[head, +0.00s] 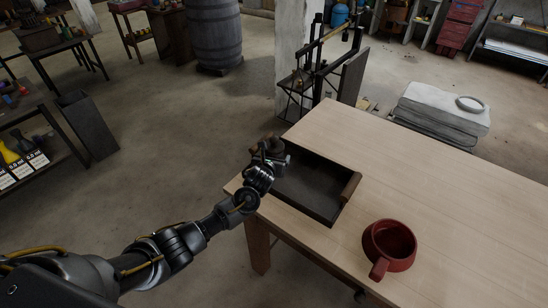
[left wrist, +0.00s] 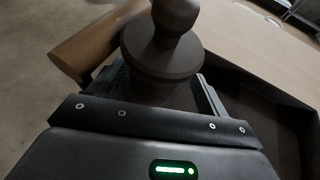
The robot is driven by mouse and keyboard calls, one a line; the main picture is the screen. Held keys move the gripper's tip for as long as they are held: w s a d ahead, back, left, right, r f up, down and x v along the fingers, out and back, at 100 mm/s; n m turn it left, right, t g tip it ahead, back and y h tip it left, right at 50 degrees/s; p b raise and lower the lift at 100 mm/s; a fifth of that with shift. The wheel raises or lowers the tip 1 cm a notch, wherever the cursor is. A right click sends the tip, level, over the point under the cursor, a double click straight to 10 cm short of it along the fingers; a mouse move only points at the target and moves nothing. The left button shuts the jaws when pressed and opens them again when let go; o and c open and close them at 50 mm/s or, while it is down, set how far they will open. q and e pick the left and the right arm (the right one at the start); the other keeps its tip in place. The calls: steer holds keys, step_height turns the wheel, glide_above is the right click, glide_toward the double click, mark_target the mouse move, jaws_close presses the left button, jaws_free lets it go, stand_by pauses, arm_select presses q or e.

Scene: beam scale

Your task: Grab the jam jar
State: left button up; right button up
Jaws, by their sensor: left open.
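A dark brown piece with a round knob on top (left wrist: 172,50) stands at the left end of the tray. It also shows in the head view (head: 271,146), partly behind my gripper. I cannot tell whether it is the jam jar; no label or glass shows. My left gripper (head: 274,158) is open, with its jaws low around the knobbed piece; its lower part is hidden, and I cannot tell whether they touch. The dark tray (head: 312,188) with wooden handles lies on the table (head: 440,180). My right gripper is not in view.
A red mug-like pot (head: 391,244) stands on the table right of the tray, its handle toward the front. One wooden tray handle (left wrist: 92,42) is close beside my left gripper. The right part of the tabletop is clear. A barrel (head: 215,35) stands far behind.

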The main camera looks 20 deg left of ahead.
arm_select(q)
steer(key=shift+w+f, duration=0.1)
steer(key=shift+w, duration=0.05)
steer(key=shift+c, duration=0.5)
steer(key=c, duration=1.1)
steer(key=shift+o, duration=0.2)
steer(key=shift+s+r, duration=0.25)
steer(key=shift+r, duration=0.2)
steer(key=r+p+v, duration=0.1)
steer(key=v, duration=1.4)
steer(key=shift+w+r, duration=0.15)
steer(key=shift+r, duration=0.15)
